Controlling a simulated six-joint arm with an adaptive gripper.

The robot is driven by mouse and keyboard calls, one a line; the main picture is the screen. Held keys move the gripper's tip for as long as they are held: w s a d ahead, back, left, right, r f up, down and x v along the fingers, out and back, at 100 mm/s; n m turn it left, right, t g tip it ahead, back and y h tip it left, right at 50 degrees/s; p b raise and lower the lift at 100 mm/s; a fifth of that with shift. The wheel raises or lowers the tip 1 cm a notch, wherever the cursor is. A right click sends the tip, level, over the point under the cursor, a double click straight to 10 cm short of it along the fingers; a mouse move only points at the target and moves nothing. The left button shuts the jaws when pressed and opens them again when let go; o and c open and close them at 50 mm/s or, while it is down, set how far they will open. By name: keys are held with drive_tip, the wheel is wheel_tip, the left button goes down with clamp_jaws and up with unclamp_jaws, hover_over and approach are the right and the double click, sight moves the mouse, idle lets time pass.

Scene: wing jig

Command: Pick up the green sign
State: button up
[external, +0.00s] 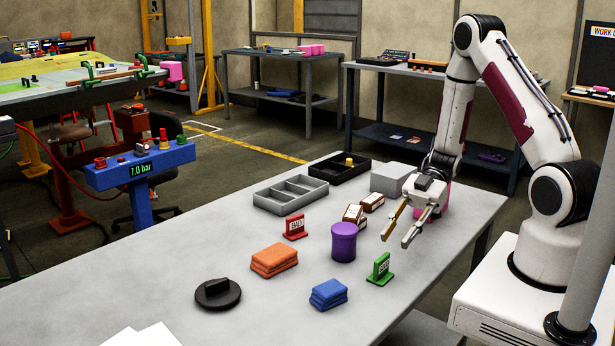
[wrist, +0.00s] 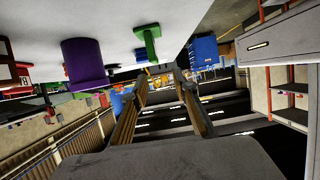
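In the wrist view the green sign (wrist: 149,40) shows at the top, upside down against the pale tabletop. My gripper (external: 395,238) is open and empty, above the table and up and to the right of the sign in the external view. In the wrist view its two fingers (wrist: 160,95) are apart with nothing between them, and the sign lies beyond and above them.
A purple cylinder (external: 344,243) stands left of the green sign. Blue cloths (external: 328,294), orange cloths (external: 274,261), a red sign (external: 295,227) and a black lidded disc (external: 217,293) are on the table. Grey (external: 291,208) and black bins (external: 339,178) stand at the back.

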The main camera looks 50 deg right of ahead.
sight(380, 258)
idle(0.3)
drive_tip(key=shift+x, duration=1.25)
drive_tip(key=shift+f, duration=0.1)
drive_tip(key=shift+a, duration=0.1)
drive_tip(key=shift+w+a+f, duration=0.15)
drive_tip(key=shift+a+f, duration=0.3)
drive_tip(key=shift+a, duration=0.1)
drive_tip(key=shift+w+a+f, duration=0.15)
drive_tip(key=shift+a+f, duration=0.3)
drive_tip(key=shift+a, duration=0.15)
drive_tip(key=shift+x, duration=1.15)
clamp_jaws()
